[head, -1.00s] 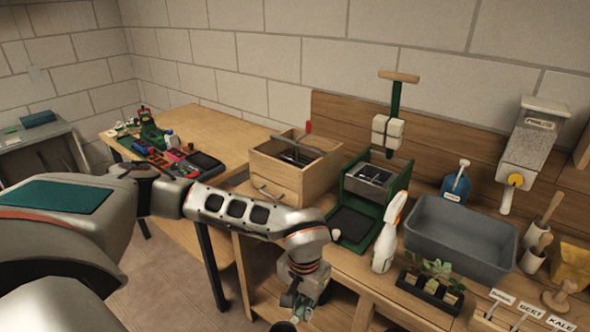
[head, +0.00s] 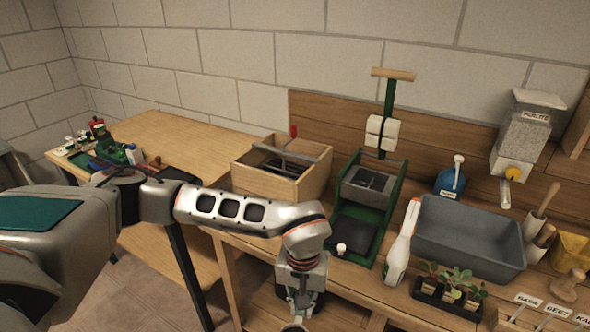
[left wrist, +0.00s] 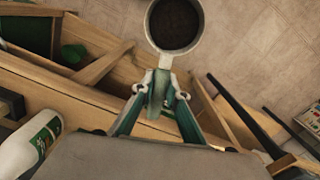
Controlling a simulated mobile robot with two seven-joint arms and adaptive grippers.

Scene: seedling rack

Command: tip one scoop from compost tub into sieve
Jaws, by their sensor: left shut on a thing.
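My left gripper (left wrist: 160,95) is shut on the handle of a metal scoop (left wrist: 198,36). The scoop's round cup holds dark compost (left wrist: 174,22) and looks level, with bare floor behind it in the left wrist view. In the head view my left gripper (head: 300,290) hangs at the front edge of the wooden bench (head: 385,305), and the scoop (head: 294,328) is cut off by the bottom of the picture. I cannot make out a compost tub or a sieve for sure. My right gripper is not in view.
The spray bottle (left wrist: 25,145) is near the gripper in the wrist view. A side table (head: 175,135) is at left.

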